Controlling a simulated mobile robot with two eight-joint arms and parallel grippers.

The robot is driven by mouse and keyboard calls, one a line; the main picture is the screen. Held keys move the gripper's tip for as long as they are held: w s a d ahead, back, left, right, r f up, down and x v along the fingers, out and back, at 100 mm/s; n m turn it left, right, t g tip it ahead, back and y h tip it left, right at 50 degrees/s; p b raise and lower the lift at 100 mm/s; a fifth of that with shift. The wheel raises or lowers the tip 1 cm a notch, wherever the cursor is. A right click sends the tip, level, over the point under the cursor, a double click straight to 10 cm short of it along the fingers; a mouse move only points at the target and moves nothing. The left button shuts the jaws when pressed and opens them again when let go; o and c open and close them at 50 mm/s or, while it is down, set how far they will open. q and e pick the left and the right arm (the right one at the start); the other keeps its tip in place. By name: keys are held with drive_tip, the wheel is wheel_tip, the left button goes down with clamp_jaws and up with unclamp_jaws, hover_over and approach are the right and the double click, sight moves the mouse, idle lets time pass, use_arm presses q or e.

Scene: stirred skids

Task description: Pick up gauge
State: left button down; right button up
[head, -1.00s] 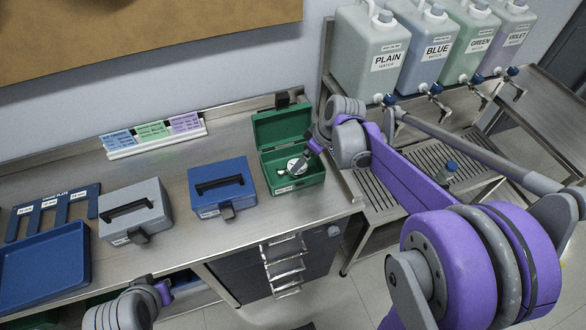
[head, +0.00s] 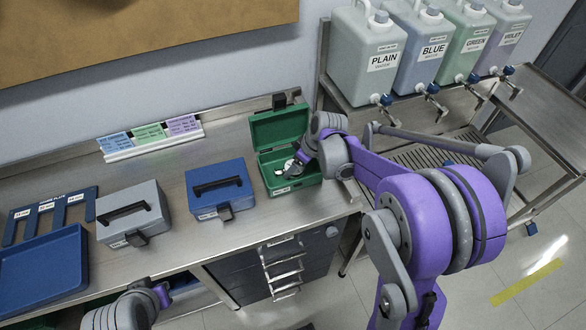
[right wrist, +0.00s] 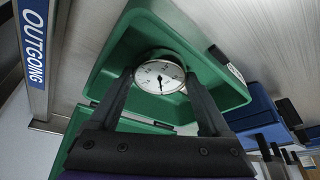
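The gauge (right wrist: 160,76) has a round white dial with a dark needle. It sits inside the open green case (head: 300,182), and in the head view the gauge (head: 291,168) is partly hidden by my right gripper (head: 301,158). In the right wrist view my right gripper (right wrist: 161,80) has its two dark fingers apart, one on each side of the dial. Whether the fingertips touch the gauge cannot be told. My left gripper (head: 161,293) is low at the counter's front edge, away from the gauge, and its fingers are not clear.
Shut blue (head: 218,188) and grey (head: 132,216) cases stand left of the green one. A blue tray (head: 45,262) lies at far left. Label cards (head: 150,136) stand behind. Water jugs (head: 365,55) are on the right.

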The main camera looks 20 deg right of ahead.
drive_tip(key=c, duration=0.7)
drive_tip(key=shift+r, duration=0.15)
